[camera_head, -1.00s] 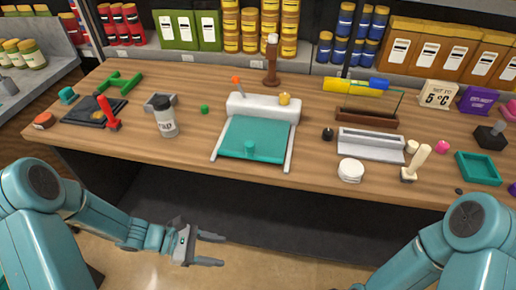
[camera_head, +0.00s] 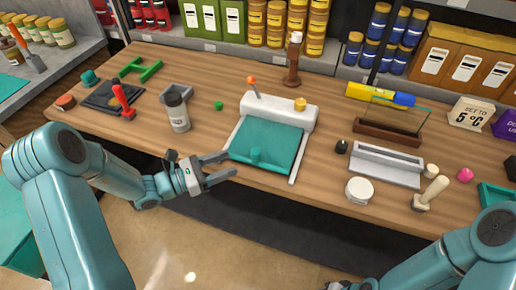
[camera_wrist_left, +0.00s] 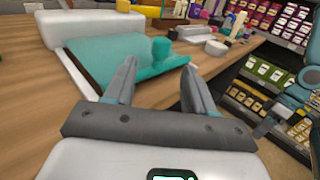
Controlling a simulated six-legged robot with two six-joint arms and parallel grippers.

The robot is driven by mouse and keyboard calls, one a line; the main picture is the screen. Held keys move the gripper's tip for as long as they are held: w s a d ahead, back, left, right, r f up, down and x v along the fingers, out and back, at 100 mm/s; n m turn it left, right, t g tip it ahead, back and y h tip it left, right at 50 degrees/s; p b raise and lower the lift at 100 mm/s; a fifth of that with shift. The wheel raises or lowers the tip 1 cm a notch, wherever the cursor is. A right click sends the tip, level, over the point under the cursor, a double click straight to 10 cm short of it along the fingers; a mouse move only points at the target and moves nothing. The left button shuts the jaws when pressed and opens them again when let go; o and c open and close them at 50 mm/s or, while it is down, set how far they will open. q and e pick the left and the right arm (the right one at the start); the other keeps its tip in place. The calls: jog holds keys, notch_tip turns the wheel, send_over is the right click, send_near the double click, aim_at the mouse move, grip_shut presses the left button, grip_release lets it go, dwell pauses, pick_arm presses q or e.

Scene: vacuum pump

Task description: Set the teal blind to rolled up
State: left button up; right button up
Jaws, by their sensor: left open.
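The teal blind (camera_head: 280,146) is spread out flat from a white roller housing (camera_head: 280,110) between two light side rails on the table. A teal knob (camera_head: 256,154) stands at its near edge. An orange-tipped lever (camera_head: 252,82) and a yellow knob (camera_head: 300,104) are on the housing. My left gripper (camera_head: 230,166) is open and empty at the table's front edge, just left of the blind's near end. In the left wrist view, the blind (camera_wrist_left: 115,62) and its knob (camera_wrist_left: 160,48) lie beyond the open fingers (camera_wrist_left: 158,84). My right gripper is out of view.
A grey-lidded jar (camera_head: 177,112) and a red-handled lever (camera_head: 123,102) stand to the left. A white round container (camera_head: 359,190), a grey tray (camera_head: 386,166) and a cream-handled tool (camera_head: 431,194) are to the right. A brown post (camera_head: 293,62) stands behind the housing.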

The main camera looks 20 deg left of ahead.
aim_at(256, 154)
pick_arm(q)
jog(key=p+x, duration=0.2)
jog(key=x, duration=0.7)
jog(key=shift+w+d, duration=0.1)
jog(key=shift+d, duration=0.25)
jog(key=shift+r, duration=0.1)
